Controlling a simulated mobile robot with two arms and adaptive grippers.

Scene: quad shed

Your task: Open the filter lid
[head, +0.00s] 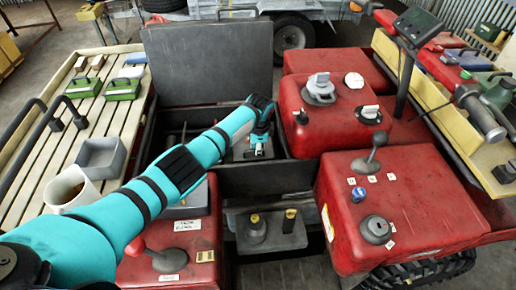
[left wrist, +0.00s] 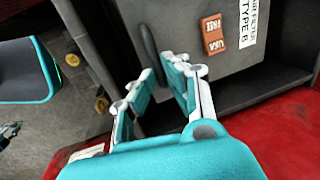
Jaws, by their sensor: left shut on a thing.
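The grey filter lid (left wrist: 186,28) fills the top of the left wrist view. It carries a white label (left wrist: 248,25) with "AIR FILTER" and "TYPE" text and an upright dark bar handle (left wrist: 149,43). My left gripper (left wrist: 160,70) has its fingers on either side of the handle's near end, shut on it. In the head view my left gripper (head: 258,147) is down inside the dark open bin at the centre. My arm and gripper hide most of the filter there. The lid looks flat and closed on its box. My right gripper is not in view.
A large dark cover (head: 208,62) stands raised behind the bin. Red tanks (head: 390,205) with knobs and a lever flank the bin at right. A slatted rack (head: 85,110) with a white mug (head: 72,188) and a grey tray (head: 101,157) lies at left.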

